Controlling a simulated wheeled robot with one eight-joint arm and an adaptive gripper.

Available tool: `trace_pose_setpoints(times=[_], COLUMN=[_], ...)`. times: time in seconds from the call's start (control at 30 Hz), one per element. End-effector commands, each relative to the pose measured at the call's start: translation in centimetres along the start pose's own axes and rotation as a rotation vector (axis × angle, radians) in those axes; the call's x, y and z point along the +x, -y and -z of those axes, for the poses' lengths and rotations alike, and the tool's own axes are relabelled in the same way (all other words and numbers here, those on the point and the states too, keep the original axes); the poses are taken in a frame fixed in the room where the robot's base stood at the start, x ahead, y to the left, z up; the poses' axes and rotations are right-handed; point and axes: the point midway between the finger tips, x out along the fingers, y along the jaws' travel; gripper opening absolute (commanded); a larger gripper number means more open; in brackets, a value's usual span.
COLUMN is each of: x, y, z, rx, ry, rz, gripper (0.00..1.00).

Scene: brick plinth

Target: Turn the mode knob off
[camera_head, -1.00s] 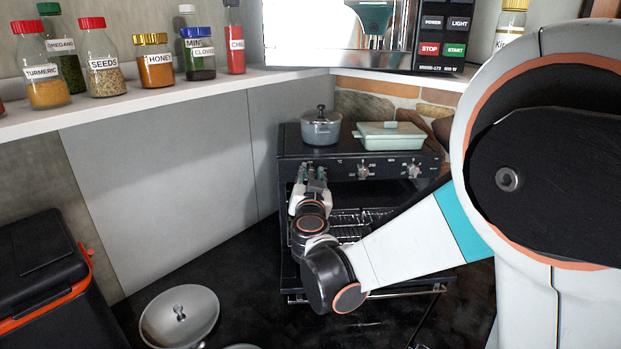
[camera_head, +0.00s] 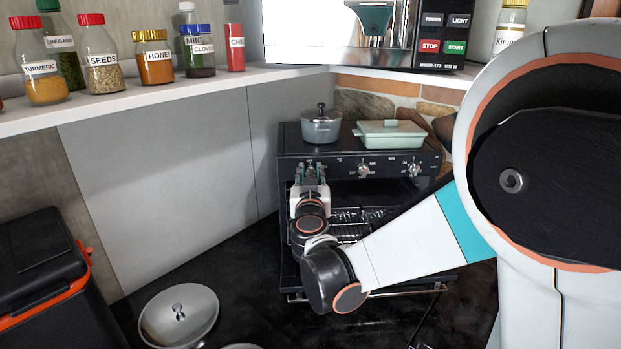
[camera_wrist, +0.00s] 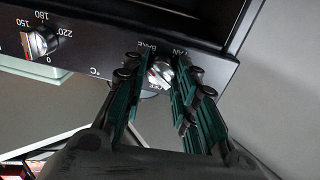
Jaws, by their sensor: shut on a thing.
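The mode knob (camera_wrist: 160,74) is a silver knob on the black oven panel, with FAN, BAKE and OFF lettering around it, upside down in the wrist view. My gripper (camera_wrist: 158,82) has its teal-lined fingers on both sides of the knob and is shut on it. The fingers partly cover the knob and its lettering, so I cannot tell its exact setting. In the head view my gripper (camera_head: 312,172) reaches the left end of the oven panel (camera_head: 341,165) and hides the mode knob.
A temperature knob (camera_wrist: 42,45) sits beside it; another knob (camera_head: 414,170) is at the panel's right. A grey pot (camera_head: 321,127) and green dish (camera_head: 390,134) stand on the oven. The oven door is open below, with a rack (camera_head: 352,222) showing.

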Motion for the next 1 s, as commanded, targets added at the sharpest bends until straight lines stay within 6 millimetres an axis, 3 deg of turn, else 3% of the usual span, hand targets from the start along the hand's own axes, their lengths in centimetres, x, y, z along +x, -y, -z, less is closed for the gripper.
trace_pose_setpoints(times=[1.0], x=[-0.02], y=[0.1], z=[-0.23], rx=[-0.966], ry=[-0.067], rz=[0.02], gripper=[0.02])
